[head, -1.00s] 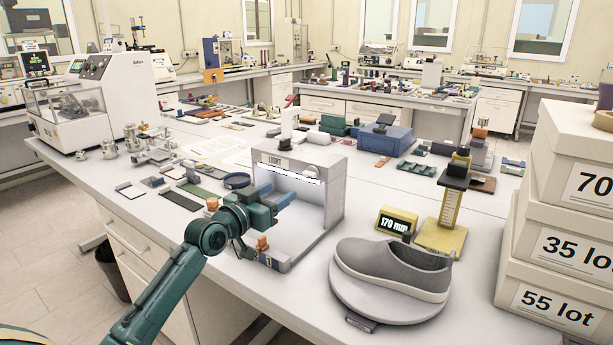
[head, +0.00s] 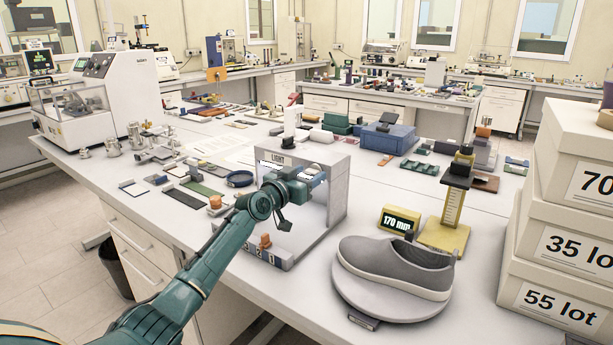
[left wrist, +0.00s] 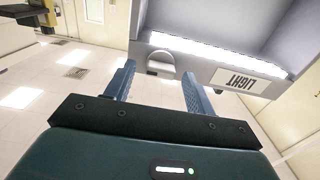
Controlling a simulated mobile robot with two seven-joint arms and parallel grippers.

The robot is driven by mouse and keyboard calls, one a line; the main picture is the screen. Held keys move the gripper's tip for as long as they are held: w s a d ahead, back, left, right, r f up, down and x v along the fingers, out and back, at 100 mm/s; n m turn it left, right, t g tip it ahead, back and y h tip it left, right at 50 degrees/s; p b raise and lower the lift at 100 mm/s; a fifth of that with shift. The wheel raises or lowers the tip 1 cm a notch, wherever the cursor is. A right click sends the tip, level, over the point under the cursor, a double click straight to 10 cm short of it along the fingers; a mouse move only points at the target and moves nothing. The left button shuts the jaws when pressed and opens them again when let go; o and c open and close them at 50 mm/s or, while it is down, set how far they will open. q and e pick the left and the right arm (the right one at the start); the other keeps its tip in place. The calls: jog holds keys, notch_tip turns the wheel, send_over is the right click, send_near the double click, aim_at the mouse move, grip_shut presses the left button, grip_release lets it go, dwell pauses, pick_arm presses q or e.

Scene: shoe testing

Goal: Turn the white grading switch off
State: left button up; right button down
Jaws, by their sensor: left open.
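The grey light booth (head: 335,190), with a LIGHT label (head: 278,160), stands on the near bench. In the left wrist view its front edge is upside down, with the label (left wrist: 240,80), a bright lit strip (left wrist: 215,52) and a rounded white switch (left wrist: 161,64). My left gripper (head: 314,177) is at the booth's upper front. In the left wrist view its blue fingers (left wrist: 157,76) are open, and the switch shows between and just beyond their tips. I cannot tell whether they touch it. My right gripper is not in view.
A grey shoe (head: 395,265) rests on a round stand right of the booth, beside a yellow height gauge (head: 443,235) and a 170 mm display (head: 400,221). Stacked boxes (head: 560,215) stand at the right.

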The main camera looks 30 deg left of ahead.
pick_arm(q)
jog(key=shift+c, duration=0.3)
jog(key=c, duration=0.9)
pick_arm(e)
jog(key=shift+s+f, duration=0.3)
